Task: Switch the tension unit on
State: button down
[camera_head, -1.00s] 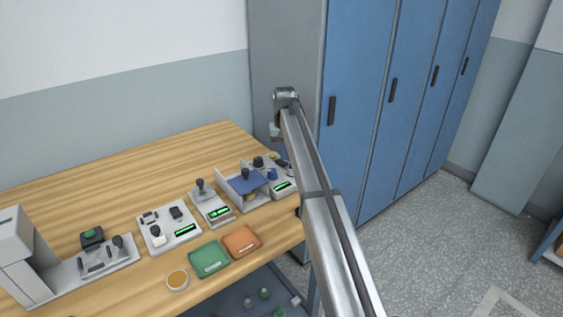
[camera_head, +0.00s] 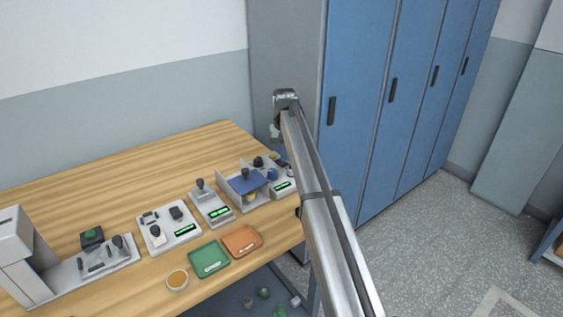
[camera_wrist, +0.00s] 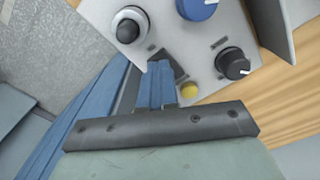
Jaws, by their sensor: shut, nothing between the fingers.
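The unit at the right end of the bench is a pale grey control box (camera_head: 296,178) with a lit green display (camera_head: 283,186); I cannot read a name on it. In the wrist view its panel (camera_wrist: 212,38) carries a blue knob (camera_wrist: 197,8), a black knob (camera_wrist: 233,66), a yellow button (camera_wrist: 189,91) and a round dark-and-white control (camera_wrist: 128,26).
A blue-topped fixture (camera_head: 247,184) stands close left of the box. Further left are other small display units (camera_head: 213,207), plus green (camera_head: 209,258) and orange (camera_head: 242,241) trays. Blue lockers (camera_head: 352,120) stand behind and to the right. The back left of the bench (camera_head: 120,170) is clear.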

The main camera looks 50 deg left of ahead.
jog(key=shift+f, duration=0.75)
dwell(0.5)
jog(key=shift+r, duration=3.55)
